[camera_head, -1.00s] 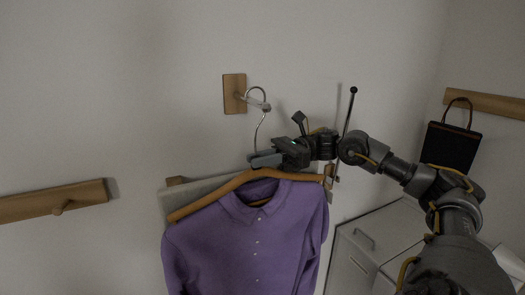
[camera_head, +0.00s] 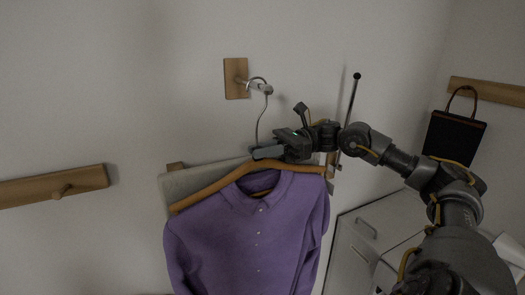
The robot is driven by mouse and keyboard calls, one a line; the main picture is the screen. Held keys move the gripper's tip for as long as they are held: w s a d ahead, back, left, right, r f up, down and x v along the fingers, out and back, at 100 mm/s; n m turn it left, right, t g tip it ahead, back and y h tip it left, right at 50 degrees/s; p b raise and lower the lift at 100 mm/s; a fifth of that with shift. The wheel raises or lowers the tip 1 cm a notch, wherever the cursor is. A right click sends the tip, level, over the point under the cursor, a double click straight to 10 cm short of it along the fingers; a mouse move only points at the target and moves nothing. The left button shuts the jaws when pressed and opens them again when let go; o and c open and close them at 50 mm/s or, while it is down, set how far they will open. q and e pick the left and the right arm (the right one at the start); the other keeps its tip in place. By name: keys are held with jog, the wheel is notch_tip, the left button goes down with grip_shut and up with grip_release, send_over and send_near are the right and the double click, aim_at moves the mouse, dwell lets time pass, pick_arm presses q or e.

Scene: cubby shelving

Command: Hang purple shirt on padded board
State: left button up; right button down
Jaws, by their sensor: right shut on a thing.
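The purple shirt (camera_head: 248,235) hangs on a wooden hanger (camera_head: 213,188) with a long metal hook (camera_head: 259,122). My right gripper (camera_head: 262,152) is shut on the hanger near the base of its hook, just above the collar. The top of the hanger hook is at the metal peg of a small wooden wall plate (camera_head: 236,78); I cannot tell whether it rests on the peg. The grey padded board (camera_head: 180,186) is on the wall behind the hanger and is mostly hidden by the shirt. My left gripper is not in view.
A wooden rail with a peg (camera_head: 52,187) is on the wall at left. At right, a black bag (camera_head: 453,137) hangs from another wooden rail (camera_head: 490,92). A white cabinet (camera_head: 352,262) stands below my right arm. A thin dark rod (camera_head: 350,115) rises behind the gripper.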

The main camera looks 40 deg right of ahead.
jog(key=shift+f+b, duration=0.25)
jog(key=shift+b, duration=0.15)
jog(key=c, duration=1.3)
grip_release()
jog(key=shift+f, duration=0.1)
jog(key=shift+d+f+b, duration=0.15)
jog(key=shift+d+b, duration=0.1)
jog(key=shift+b, duration=0.15)
jog(key=b+v, duration=0.7)
jog(key=v, duration=0.2)
jog(key=shift+s+d+r+b, duration=0.15)
jog(key=shift+d+b, duration=0.05)
jog(key=shift+d, duration=0.15)
jog(key=shift+s+d+r+b, duration=0.1)
jog(key=shift+s+d+b, duration=0.1)
jog(key=shift+d, duration=0.15)
